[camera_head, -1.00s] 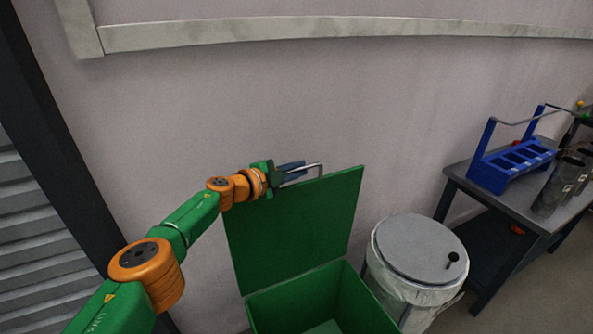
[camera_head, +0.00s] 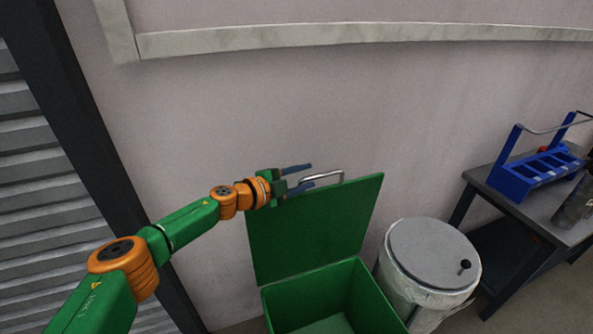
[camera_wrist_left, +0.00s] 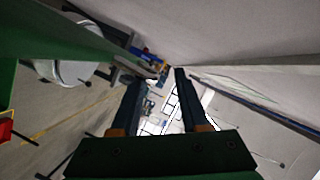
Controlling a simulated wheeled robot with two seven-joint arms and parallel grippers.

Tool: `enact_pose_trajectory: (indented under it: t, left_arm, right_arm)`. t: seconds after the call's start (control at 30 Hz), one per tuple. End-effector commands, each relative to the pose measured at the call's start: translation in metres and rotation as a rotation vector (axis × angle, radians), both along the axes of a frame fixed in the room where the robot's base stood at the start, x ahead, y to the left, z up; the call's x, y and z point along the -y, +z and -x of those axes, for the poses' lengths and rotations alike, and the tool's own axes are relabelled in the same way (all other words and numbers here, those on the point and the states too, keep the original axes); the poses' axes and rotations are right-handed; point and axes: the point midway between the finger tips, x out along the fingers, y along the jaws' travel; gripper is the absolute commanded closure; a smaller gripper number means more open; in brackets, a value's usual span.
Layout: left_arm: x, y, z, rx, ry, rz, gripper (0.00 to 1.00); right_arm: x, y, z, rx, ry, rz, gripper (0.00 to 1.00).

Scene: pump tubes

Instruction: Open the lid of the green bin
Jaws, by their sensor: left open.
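The green bin (camera_head: 378,292) stands against the wall at the lower middle of the head view. Its lid (camera_head: 318,232) is raised upright and leans back near the wall, so the inside of the bin shows. A metal handle (camera_head: 334,174) sits at the lid's top edge. My left gripper (camera_head: 311,176) is open at the lid's top left, beside the handle, with nothing between its fingers. In the left wrist view its two dark fingers (camera_wrist_left: 157,98) are apart, and the green lid (camera_wrist_left: 62,36) runs along the upper left. My right gripper is not in view.
A round grey-lidded can (camera_head: 428,253) with a white liner stands just right of the bin. A dark table (camera_head: 545,215) with a blue rack (camera_head: 537,174) stands farther right. A grey slatted shutter (camera_head: 45,200) is at the left. The wall is close behind the lid.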

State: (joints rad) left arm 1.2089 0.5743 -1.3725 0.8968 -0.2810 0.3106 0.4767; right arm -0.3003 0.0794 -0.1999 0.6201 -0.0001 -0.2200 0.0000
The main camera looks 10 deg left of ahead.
Motion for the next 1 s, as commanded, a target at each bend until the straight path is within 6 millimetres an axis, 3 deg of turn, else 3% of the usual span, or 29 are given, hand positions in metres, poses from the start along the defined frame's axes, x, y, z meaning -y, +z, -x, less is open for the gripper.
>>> enact_pose_trajectory:
  t: [0.23,0.63,1.0]
  left_arm:
    - [-0.014,0.005,0.018,0.000,0.000,0.000,0.55]
    - [-0.017,0.005,0.022,0.000,0.001,0.000,0.55]
    - [-0.039,0.017,0.046,-0.002,0.002,0.002,0.55]
  right_arm:
    - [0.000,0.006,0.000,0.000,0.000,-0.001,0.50]
    - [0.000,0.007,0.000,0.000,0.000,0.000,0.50]
    - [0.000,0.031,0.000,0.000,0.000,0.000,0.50]
